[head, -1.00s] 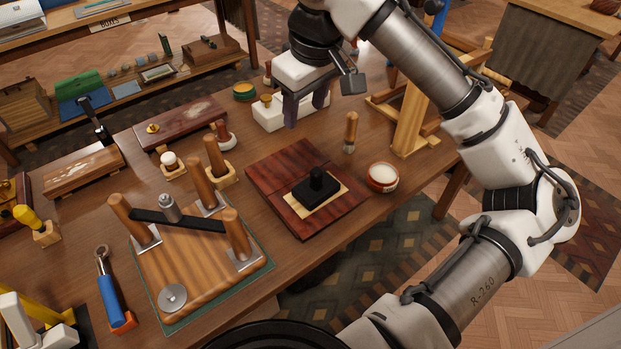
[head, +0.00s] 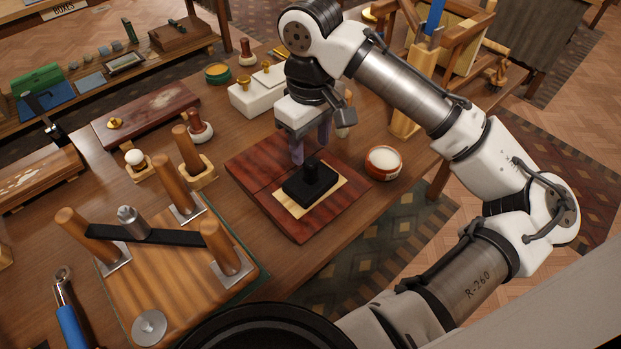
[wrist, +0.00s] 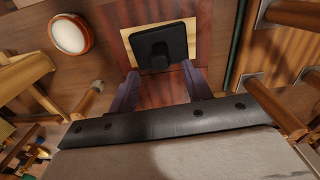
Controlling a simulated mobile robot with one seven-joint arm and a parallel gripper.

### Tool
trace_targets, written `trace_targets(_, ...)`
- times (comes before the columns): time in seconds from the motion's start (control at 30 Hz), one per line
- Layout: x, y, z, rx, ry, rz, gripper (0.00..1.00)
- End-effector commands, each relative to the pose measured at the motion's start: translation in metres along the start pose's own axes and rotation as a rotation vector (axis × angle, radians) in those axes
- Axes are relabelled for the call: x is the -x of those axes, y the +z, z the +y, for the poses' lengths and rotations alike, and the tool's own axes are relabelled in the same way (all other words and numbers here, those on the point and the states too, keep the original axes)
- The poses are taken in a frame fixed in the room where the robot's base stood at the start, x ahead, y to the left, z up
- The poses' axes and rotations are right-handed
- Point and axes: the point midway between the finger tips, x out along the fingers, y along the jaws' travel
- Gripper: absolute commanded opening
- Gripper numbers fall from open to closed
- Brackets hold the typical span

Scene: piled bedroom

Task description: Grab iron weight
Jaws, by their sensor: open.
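The iron weight (head: 311,181) is a black block with a knob on top. It sits upright on a pale wooden piece on a dark red-brown board (head: 262,158). My gripper (head: 311,147) is open and empty, above the board just behind the weight in the head view. In the wrist view the weight (wrist: 158,45) lies beyond the two purple-grey fingers (wrist: 164,88), roughly centred between them. The fingers look apart from the weight.
A round jar with white contents (head: 383,161) stands right of the board. A wooden frame (head: 405,112) stands at the table's right edge.

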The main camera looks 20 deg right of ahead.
Motion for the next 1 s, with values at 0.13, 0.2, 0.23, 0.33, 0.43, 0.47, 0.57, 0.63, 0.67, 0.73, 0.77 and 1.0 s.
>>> trace_targets(0.13,-0.012,0.001,0.000,-0.001,0.000,-0.001,0.49)
trace_targets(0.2,-0.022,0.001,0.000,-0.001,-0.002,-0.002,0.49)
trace_targets(0.23,-0.026,0.001,0.000,-0.002,-0.001,-0.002,0.49)
trace_targets(0.33,-0.042,0.001,-0.001,-0.001,-0.001,0.000,0.49)
trace_targets(0.43,-0.050,0.000,-0.001,0.001,-0.001,0.000,0.49)
trace_targets(0.47,-0.052,0.000,-0.001,0.001,-0.001,0.001,0.49)
trace_targets(0.57,-0.053,0.000,-0.001,0.001,0.000,0.002,0.49)
trace_targets(0.63,-0.053,0.000,-0.001,0.001,0.000,0.002,0.49)
trace_targets(0.67,-0.053,0.000,-0.001,0.001,0.000,0.001,0.49)
trace_targets(0.73,-0.053,0.000,-0.001,0.001,0.000,0.001,0.44)
trace_targets(0.77,-0.053,0.000,-0.001,0.001,0.000,0.001,0.40)
trace_targets(1.0,-0.053,0.000,-0.001,0.001,0.000,0.001,0.09)
